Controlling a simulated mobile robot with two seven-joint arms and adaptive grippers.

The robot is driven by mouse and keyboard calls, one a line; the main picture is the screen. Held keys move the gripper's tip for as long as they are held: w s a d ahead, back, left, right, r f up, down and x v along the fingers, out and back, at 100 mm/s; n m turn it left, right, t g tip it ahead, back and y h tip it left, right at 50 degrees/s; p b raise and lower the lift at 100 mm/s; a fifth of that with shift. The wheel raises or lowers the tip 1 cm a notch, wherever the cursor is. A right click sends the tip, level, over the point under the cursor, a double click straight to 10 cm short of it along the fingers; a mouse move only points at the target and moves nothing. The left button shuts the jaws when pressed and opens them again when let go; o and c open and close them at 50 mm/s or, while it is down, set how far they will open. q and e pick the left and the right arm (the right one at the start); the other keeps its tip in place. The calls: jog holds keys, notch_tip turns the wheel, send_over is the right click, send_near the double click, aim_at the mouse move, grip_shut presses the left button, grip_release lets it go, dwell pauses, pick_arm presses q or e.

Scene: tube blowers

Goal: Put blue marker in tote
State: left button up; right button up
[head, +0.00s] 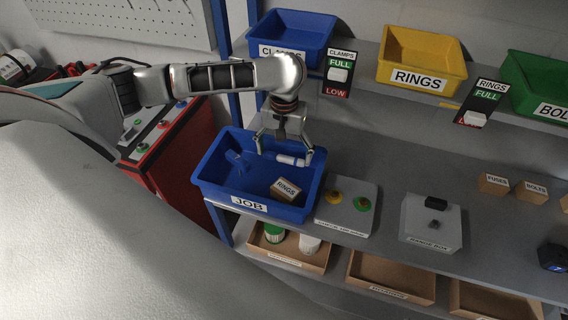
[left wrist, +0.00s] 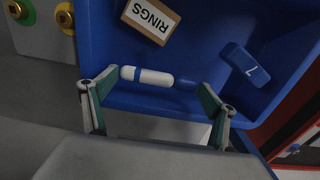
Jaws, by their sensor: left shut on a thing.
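The blue marker (head: 291,160) has a white barrel, a blue band and a blue end. It also shows in the left wrist view (left wrist: 155,78). My left gripper (head: 285,155) is shut on it, with the marker lying lengthwise between the two fingertips (left wrist: 150,84). The gripper points down over the back right part of the blue tote labelled JOB (head: 217,191); the exact height of the marker above the floor is hard to tell. In the tote lie a small RINGS box (head: 286,189) and a blue object (head: 237,160). My right gripper is not in view.
A grey box with yellow and green buttons (head: 346,207) stands close to the tote's right. A red control box (head: 165,145) is on its left. CLAMPS (head: 297,32) and RINGS (head: 421,57) bins sit on the shelf above. A grey box (head: 431,224) stands further right.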

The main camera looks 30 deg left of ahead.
aim_at(284, 172)
pick_arm(q)
jog(key=shift+f, duration=2.5)
jog(key=shift+f, duration=0.1)
jog(key=o, duration=0.8)
notch_tip(284, 172, up, 12)
jog(key=shift+r, duration=0.15)
